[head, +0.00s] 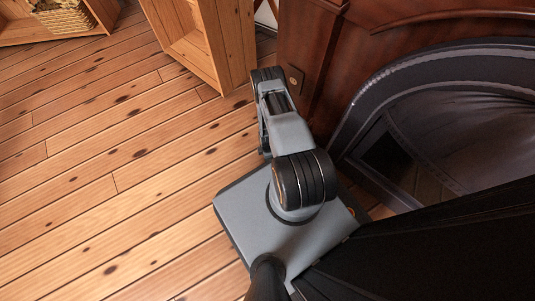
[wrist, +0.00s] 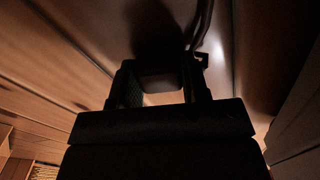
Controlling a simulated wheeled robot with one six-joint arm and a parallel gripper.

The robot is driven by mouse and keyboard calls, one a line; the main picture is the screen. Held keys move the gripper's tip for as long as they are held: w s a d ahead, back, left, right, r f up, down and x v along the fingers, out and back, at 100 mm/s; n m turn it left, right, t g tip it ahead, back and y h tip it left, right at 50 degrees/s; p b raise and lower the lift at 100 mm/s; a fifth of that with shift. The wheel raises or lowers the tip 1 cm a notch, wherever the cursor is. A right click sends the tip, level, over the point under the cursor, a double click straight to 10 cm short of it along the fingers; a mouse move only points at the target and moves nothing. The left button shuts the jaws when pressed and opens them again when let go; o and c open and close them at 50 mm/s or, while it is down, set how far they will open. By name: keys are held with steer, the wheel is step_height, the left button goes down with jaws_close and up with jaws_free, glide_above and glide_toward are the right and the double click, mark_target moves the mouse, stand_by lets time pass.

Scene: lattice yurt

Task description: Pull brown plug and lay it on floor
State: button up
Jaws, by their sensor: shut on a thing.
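In the wrist view my gripper (wrist: 160,76) is shut on a dark block, which I take to be the brown plug (wrist: 158,82). It sits between the two fingers. The view is very dark, so its colour and prongs do not show. A dark cord (wrist: 201,28) runs up beside the right finger. Whether the plug is still in a socket cannot be told. The floor's planks (head: 110,180) show widely in the head view. There my arm reaches toward the dark wooden furniture and hides the gripper and the plug.
The dark reddish wooden furniture (head: 325,50) stands close to the right of my arm, with a small round fitting on it. A light wooden shelf unit (head: 205,45) stands just beyond. A wicker basket (head: 65,20) is at the top left. The floor to the left is clear.

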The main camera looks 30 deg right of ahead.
steer(key=o, duration=1.3)
steer(key=shift+f, duration=0.1)
steer(key=shift+c, duration=0.2)
steer(key=w+a+r+m+t+p, duration=0.2)
steer(key=r+p, duration=0.5)
steer(key=r, duration=1.2)
steer(key=w+r+m+g+p, duration=0.15)
steer(key=w+r+p, duration=0.5)
steer(key=r, duration=1.35)
steer(key=w+a+r+m+t+p, duration=0.1)
steer(key=w+r+m+p, duration=0.15)
steer(key=r+p, duration=1.1)
steer(key=s+a+r+m+p, duration=0.2)
steer(key=s+r+m+p, duration=0.1)
steer(key=r, duration=1.2)
steer(key=s+a+r+m+t+p, duration=0.1)
steer(key=s+r+p, duration=0.4)
steer(key=r, duration=1.1)
steer(key=s+a+r+m+t+p, duration=0.1)
steer(key=s+a+r+m+p, duration=0.3)
steer(key=r, duration=1.2)
steer(key=s+a, duration=0.1)
steer(key=s, duration=0.3)
steer(key=shift+s+m, duration=0.15)
steer(key=shift+m, duration=0.15)
